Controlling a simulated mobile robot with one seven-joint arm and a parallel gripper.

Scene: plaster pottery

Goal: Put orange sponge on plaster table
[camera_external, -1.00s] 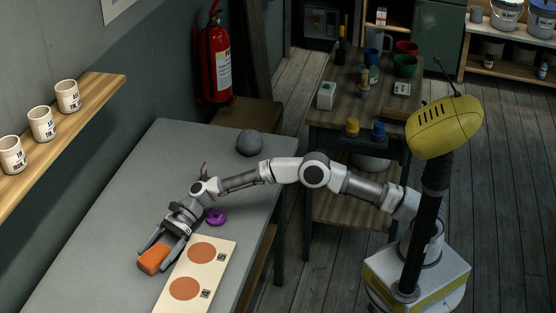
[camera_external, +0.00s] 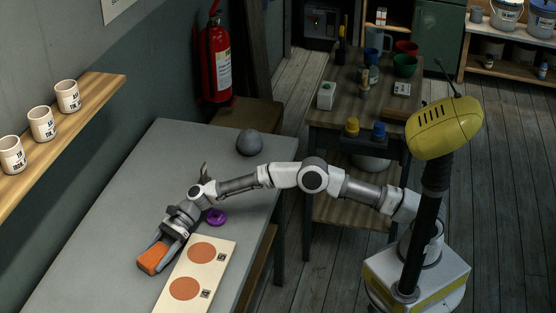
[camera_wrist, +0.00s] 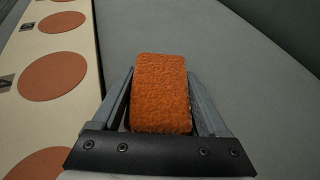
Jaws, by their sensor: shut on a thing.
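The orange sponge (camera_external: 153,259) is at the near part of the long grey table (camera_external: 110,235), left of the board with circles. It also shows in the wrist view (camera_wrist: 160,92), upright between the two fingers. My gripper (camera_external: 160,251) is shut on the sponge, with one finger on each side; the wrist view shows the fingers (camera_wrist: 162,105) against its sides. I cannot tell whether the sponge touches the tabletop or is just above it.
A cream board (camera_external: 206,268) with orange-brown circles lies right of the gripper. A purple ring (camera_external: 215,217) and a grey ball (camera_external: 249,142) are farther back on the table. White cups (camera_external: 42,124) stand on the wall shelf. A cluttered wooden table (camera_external: 336,116) is behind.

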